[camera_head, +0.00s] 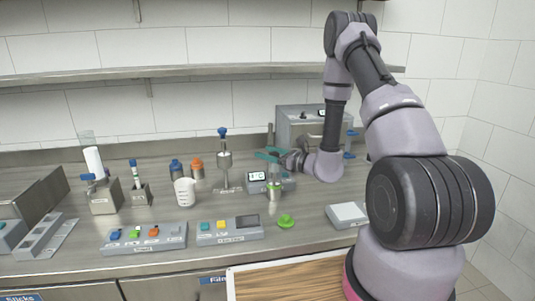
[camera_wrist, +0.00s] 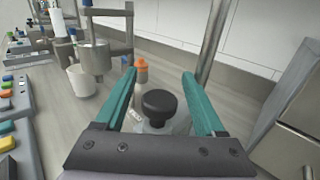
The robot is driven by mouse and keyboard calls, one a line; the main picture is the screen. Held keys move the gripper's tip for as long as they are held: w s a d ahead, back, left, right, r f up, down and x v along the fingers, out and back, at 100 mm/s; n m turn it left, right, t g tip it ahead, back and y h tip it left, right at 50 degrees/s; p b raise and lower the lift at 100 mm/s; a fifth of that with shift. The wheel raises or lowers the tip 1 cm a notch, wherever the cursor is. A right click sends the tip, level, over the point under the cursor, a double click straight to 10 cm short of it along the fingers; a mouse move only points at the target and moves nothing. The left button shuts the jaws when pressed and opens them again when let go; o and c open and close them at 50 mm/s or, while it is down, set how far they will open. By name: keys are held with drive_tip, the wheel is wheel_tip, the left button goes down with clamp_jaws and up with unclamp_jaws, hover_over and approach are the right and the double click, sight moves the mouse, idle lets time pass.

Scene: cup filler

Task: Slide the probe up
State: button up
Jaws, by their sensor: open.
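My gripper (camera_head: 268,153) is open, its two teal fingers reaching left above a small grey unit with a display (camera_head: 257,176). In the wrist view the fingers of my gripper (camera_wrist: 159,74) stand apart on either side of a round black knob (camera_wrist: 159,102). The knob sits between them, nearer the palm than the tips, with a visible gap to each finger. A pale body shows under the knob, partly hidden by it. I take the knob to be the probe's top, but cannot be sure. A grey vertical post (camera_head: 270,135) rises behind; the wrist view shows it too (camera_wrist: 211,45).
A metal cup (camera_head: 274,190) stands in front of the display unit, near a green round piece (camera_head: 286,221). A white beaker (camera_head: 185,191) and a metal dispenser stand (camera_head: 224,166) are to the left. A steel box (camera_head: 300,122) stands behind my wrist. Button panels (camera_head: 143,237) line the front.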

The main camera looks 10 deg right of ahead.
drive_tip(key=shift+c, duration=0.3)
clamp_jaws()
idle(1.2)
